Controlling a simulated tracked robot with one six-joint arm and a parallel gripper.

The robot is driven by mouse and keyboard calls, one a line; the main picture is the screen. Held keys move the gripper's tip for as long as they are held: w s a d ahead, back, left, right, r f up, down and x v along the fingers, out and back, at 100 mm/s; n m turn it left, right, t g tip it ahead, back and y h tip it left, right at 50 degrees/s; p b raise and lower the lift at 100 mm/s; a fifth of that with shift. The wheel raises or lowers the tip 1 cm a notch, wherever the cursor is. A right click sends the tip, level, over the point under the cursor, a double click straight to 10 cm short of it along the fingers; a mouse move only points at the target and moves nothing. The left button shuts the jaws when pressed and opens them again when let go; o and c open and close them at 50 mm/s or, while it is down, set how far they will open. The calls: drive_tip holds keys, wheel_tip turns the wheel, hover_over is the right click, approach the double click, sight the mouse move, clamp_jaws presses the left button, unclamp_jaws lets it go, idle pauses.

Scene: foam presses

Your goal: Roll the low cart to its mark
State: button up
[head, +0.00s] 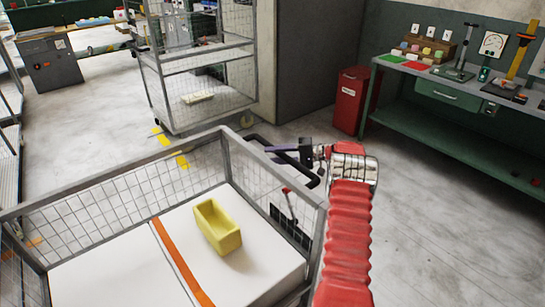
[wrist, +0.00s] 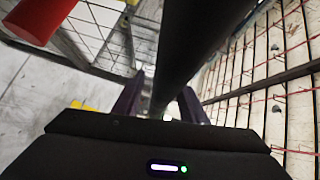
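The low cart (head: 175,165) is a grey wire-mesh cage on the floor in front of me in the head view. It holds white slabs with an orange strip and a yellow tray. Its black push handle (head: 315,165) is at its right end. My gripper (head: 272,148) is at this handle. In the wrist view the dark handle bar (wrist: 205,40) runs between my two purple fingers (wrist: 162,98), with a thin light gap beside the left one. My gripper looks open. Yellow floor marks (head: 182,161) show behind the cart.
A tall cage trolley (head: 205,85) stands behind the cart, near a wall corner. A red bin (head: 350,100) and a green workbench (head: 440,125) with tools stand at right. The floor is clear at right and back left.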

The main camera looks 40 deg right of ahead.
drive_tip(key=v, duration=1.3)
drive_tip(key=shift+f, duration=0.1)
